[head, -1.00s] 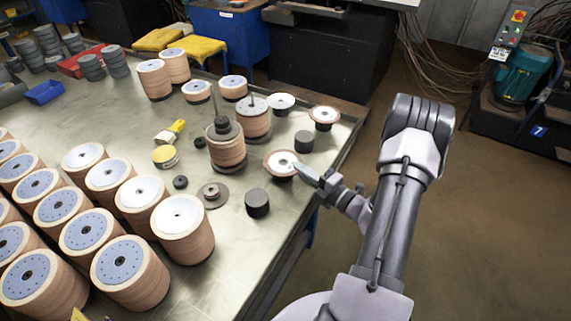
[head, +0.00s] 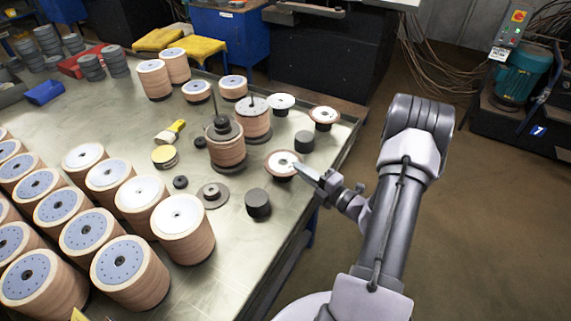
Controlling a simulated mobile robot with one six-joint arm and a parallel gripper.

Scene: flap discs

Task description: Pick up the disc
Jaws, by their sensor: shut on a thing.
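A single flap disc (head: 282,160) with a white centre and a reddish-brown rim is near the right edge of the metal table. My gripper (head: 306,172) reaches in from the right, and its tips are shut on the right rim of this disc. The disc looks roughly level; I cannot tell whether it is clear of the support beneath it. Another similar disc (head: 323,114) sits on a dark stand farther back, and a white-topped disc (head: 281,101) is to its left.
Dark cylinders (head: 258,204) and (head: 304,141) stand close to the gripper. A spindle stack (head: 226,150) is left of the held disc. Tall disc stacks (head: 182,230) fill the left front. A yellow brush (head: 171,132) lies mid-table. The table's right edge runs below my arm.

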